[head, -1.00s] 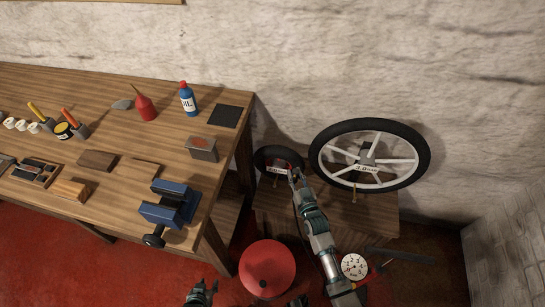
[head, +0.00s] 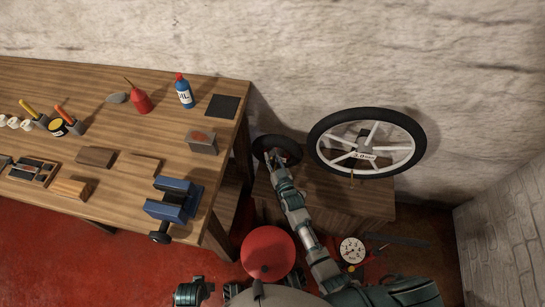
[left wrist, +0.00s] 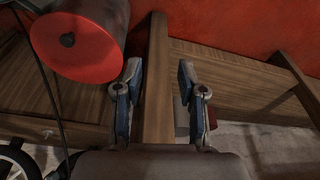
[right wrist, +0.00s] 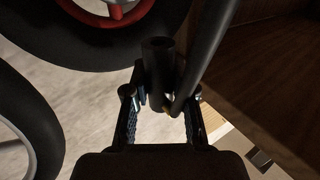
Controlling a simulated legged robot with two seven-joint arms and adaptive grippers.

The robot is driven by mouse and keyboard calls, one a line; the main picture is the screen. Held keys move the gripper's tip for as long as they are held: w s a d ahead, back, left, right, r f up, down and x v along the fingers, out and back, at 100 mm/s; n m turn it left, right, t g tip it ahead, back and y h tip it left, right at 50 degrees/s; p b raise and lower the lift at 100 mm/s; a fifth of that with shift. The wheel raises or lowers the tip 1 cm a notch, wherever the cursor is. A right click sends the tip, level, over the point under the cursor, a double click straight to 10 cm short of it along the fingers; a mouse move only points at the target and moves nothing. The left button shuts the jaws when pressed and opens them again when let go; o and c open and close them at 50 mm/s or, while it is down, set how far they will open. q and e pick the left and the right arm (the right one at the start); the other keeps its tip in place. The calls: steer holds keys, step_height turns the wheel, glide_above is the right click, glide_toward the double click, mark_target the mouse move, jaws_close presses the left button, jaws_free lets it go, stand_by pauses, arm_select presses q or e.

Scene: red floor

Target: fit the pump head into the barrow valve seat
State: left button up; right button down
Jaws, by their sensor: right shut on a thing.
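The small black-tyred barrow wheel with a red hub (head: 290,148) stands against the wall at the left of the low wooden box. It also shows at the top of the right wrist view (right wrist: 100,46). My right gripper (head: 273,158) overlaps its lower part in the head view. In the right wrist view my right gripper (right wrist: 162,98) is shut on the black cylindrical pump head (right wrist: 157,58), which points towards the tyre. I cannot make out the valve seat or tell whether they touch. My left gripper (left wrist: 159,88) is open and empty in the left wrist view.
A larger white-spoked wheel (head: 407,148) stands to the right on the wooden box (head: 330,205). A red tank (head: 268,247) and a round gauge (head: 352,250) are in front. The workbench (head: 120,135) with a blue vise (head: 170,203) fills the left. A black hose (right wrist: 205,42) runs beside the pump head.

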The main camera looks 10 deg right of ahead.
mark_target(274, 162)
steer(key=shift+f, duration=0.45)
steer(key=f+b, duration=0.2)
steer(key=f, duration=0.1)
steer(key=shift+d, duration=0.4)
steer(key=shift+a+f+b, duration=0.3)
steer(key=shift+f+b, duration=0.45)
steer(key=shift+b, duration=0.05)
arm_select(q)
steer(key=w+d+r+t, duration=0.1)
steer(key=w+r+t, duration=0.1)
steer(key=r, duration=0.6)
steer(key=shift+w+d+r+t+h, duration=0.2)
steer(key=shift+w+d+t+h, duration=0.15)
steer(key=shift+w, duration=0.25)
arm_select(e)
steer(key=shift+d+f, duration=0.15)
steer(key=shift+d, duration=0.05)
arm_select(q)
steer(key=shift+a, duration=0.15)
arm_select(e)
steer(key=shift+a, duration=0.1)
arm_select(q)
steer(key=shift+w+r, duration=0.1)
arm_select(e)
steer(key=shift+s, duration=0.1)
arm_select(q)
steer(key=shift+r+p, duration=0.3)
